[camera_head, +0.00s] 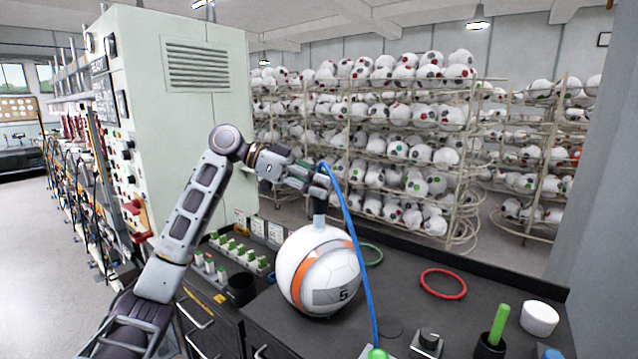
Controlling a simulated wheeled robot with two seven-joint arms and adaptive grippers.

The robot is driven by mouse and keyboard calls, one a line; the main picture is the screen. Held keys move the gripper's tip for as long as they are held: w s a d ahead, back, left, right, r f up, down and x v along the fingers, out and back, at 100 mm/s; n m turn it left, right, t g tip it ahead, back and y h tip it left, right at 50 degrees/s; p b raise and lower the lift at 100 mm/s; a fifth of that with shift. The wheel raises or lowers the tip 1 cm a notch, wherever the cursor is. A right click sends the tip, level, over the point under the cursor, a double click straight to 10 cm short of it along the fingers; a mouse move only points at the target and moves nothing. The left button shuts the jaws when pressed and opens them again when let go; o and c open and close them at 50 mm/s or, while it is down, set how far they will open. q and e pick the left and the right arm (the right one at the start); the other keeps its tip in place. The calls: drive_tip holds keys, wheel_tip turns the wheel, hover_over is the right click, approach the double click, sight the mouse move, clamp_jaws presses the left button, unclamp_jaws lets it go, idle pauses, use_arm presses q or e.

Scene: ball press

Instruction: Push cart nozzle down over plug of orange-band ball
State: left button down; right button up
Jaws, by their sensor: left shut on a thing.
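A white ball with an orange band (303,272) and a dark "5" mark sits on the dark bench top (400,282). My left gripper (316,188) is above the ball, shut on the dark nozzle (319,207). A blue hose (350,226) runs from the gripper down to the front of the bench. The nozzle's lower end is at the top of the ball; whether it covers the plug cannot be told, as the plug is hidden. My right gripper does not show.
A red ring (443,283) and a green ring (371,254) lie on the bench. A tall pale cabinet (190,110) is behind my left arm; ball racks (400,160) fill the back.

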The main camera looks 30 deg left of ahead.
use_arm(q)
drive_tip(key=shift+f, duration=0.25)
drive_tip(key=shift+f+b, duration=0.3)
drive_tip(key=shift+b, duration=0.05)
drive_tip(key=shift+f+b, duration=0.3)
drive_tip(key=shift+f, duration=0.05)
drive_tip(key=shift+f+b, duration=0.3)
drive_tip(key=shift+f, duration=0.1)
idle(0.3)
drive_tip(key=shift+f, duration=0.2)
drive_tip(key=c, duration=1.1)
unclamp_jaws()
